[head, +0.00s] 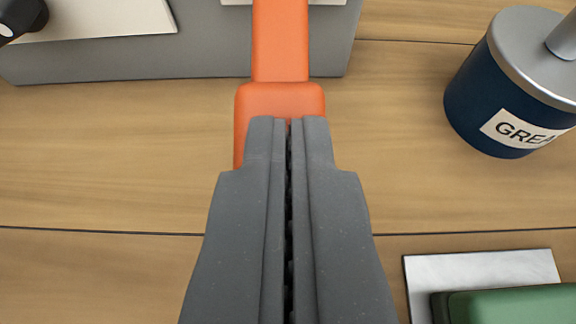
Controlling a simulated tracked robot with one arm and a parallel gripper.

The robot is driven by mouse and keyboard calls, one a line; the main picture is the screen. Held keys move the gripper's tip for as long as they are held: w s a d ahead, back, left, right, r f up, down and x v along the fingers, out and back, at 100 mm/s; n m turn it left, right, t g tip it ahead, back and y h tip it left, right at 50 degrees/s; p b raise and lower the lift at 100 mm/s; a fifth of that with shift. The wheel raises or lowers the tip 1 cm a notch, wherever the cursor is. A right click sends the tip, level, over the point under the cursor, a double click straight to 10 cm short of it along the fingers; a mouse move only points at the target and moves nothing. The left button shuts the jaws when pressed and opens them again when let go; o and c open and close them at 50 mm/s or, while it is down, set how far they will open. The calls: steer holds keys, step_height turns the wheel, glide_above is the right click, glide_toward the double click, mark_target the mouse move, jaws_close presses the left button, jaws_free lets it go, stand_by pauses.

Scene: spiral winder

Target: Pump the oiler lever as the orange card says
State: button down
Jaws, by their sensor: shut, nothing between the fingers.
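An orange lever (280,45) shows at the top centre of the head view. Its wider orange end (279,98) points towards me. My gripper (288,122) is shut and empty, with its two grey fingers pressed together. The fingertips overlap the near part of the lever's wide end in the picture and hide some of it. I cannot tell whether they touch it or are above it. The orange card with its text is not identifiable in this view.
A grey base (205,52) lies behind the lever, with a cream plate (100,22) and a black knob (22,14) at left. A blue grease can (475,110) stands right. A green block (515,305) on a pale plate (480,272) lies lower right. The wooden table (110,160) is clear at left.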

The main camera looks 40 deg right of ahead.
steer(key=shift+s+a+f, duration=0.15)
steer(key=shift+s+f, duration=0.05)
steer(key=shift+f, duration=0.35)
steer(key=shift+r, duration=0.15)
steer(key=w+r+v, duration=0.1)
steer(key=r+v, duration=0.1)
steer(key=v, duration=1.1)
steer(key=shift+d+r+p, duration=0.2)
steer(key=shift+d+p, duration=0.1)
steer(key=shift+d, duration=0.15)
stand_by(0.8)
